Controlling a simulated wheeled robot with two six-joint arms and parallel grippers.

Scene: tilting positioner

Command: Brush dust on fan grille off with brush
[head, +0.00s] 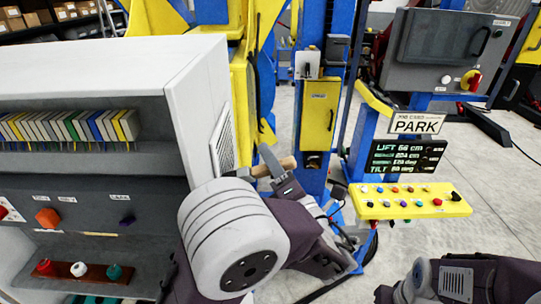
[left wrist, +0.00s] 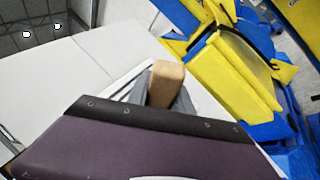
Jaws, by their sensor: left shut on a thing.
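The fan grille (head: 222,141) is a pale slotted panel on the right side wall of the white cabinet. My left gripper (head: 277,167) is just right of it in the head view, shut on the tan wooden handle of the brush (head: 286,166). In the left wrist view the handle's end (left wrist: 165,84) stands up between the grey fingers. Part of the grille shows as dark slots behind the fingers in the left wrist view. I cannot make out dust. My right gripper is out of view.
The white cabinet (head: 120,68) fills the left, with coloured modules and knobs on its open front. A blue column with a yellow box (head: 318,116) stands behind my left gripper. A yellow button panel (head: 410,201) and PARK sign (head: 416,123) are at right. Floor shows far right.

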